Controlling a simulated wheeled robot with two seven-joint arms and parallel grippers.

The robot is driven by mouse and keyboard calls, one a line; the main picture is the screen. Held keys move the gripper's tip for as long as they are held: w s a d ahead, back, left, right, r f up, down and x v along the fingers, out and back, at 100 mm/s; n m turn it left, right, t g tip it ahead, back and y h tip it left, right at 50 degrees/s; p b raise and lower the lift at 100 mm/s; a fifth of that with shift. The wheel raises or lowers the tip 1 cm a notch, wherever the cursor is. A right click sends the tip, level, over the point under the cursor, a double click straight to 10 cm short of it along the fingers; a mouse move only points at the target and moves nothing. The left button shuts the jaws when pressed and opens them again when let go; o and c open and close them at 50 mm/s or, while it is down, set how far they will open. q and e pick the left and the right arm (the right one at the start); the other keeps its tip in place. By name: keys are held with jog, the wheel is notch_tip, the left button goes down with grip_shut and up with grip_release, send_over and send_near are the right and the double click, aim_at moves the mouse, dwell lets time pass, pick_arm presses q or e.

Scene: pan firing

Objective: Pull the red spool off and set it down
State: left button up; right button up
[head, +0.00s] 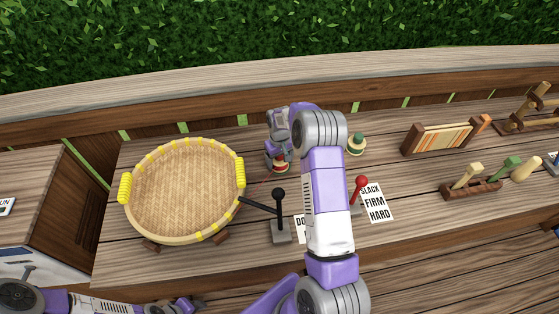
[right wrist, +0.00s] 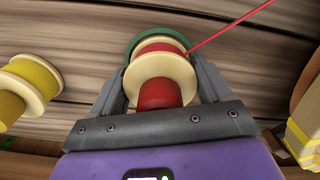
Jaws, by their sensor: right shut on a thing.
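The red spool (right wrist: 160,92) has cream flanges and sits between the two fingers of my right gripper (right wrist: 158,85), which is shut on it. A red thread (right wrist: 230,33) runs from it to the upper right in the right wrist view. A green disc (right wrist: 136,46) shows just behind the spool; whether they touch cannot be told. In the head view the red spool (head: 280,165) is partly hidden under my right gripper, right of the round basket. My left gripper (head: 185,306) is low at the left, its fingers too unclear to read.
A yellow spool (right wrist: 38,82) stands to the left in the right wrist view. The woven basket (head: 185,185) fills the table's left part. A black-knobbed lever (head: 279,210), a red-knobbed lever (head: 360,185) and a label card (head: 376,203) are nearby. A striped wooden frame (head: 438,138) stands at right.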

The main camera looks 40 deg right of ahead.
jog(key=shift+c, duration=1.1)
jog(key=o, duration=0.7)
jog(key=c, duration=0.8)
jog(key=shift+r+p, duration=1.7)
jog(key=shift+r, duration=1.05)
jog(key=shift+c, duration=0.2)
jog(key=shift+r, duration=0.2)
jog(key=shift+r+p, duration=1.25)
jog(key=shift+r, duration=0.65)
